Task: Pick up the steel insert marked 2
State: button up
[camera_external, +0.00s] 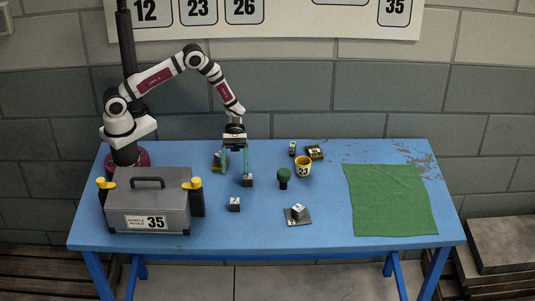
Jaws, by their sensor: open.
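Several small steel blocks with white marked faces stand on the blue table (330,222). One steel block (247,181) is right by the tip of my gripper's right finger; I cannot tell whether they touch. Another steel block (234,205) stands nearer the front. A third steel block (298,211) sits tilted on a flat grey plate (303,221), and a further small block (292,149) stands at the back. The marks are too small to read surely, so I cannot tell which is 2. My gripper (235,173) points down, its teal fingers apart with nothing between them.
A grey case (150,205) marked 35 stands at the left. A green cloth (390,200) lies right.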

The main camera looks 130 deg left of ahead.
aim_at(235, 199)
jog(key=x, duration=0.9)
jog(key=r+x, duration=0.1)
jog(key=x, duration=0.3)
jog(key=shift+w+d, duration=0.3)
jog(key=shift+w, duration=0.05)
grip_shut()
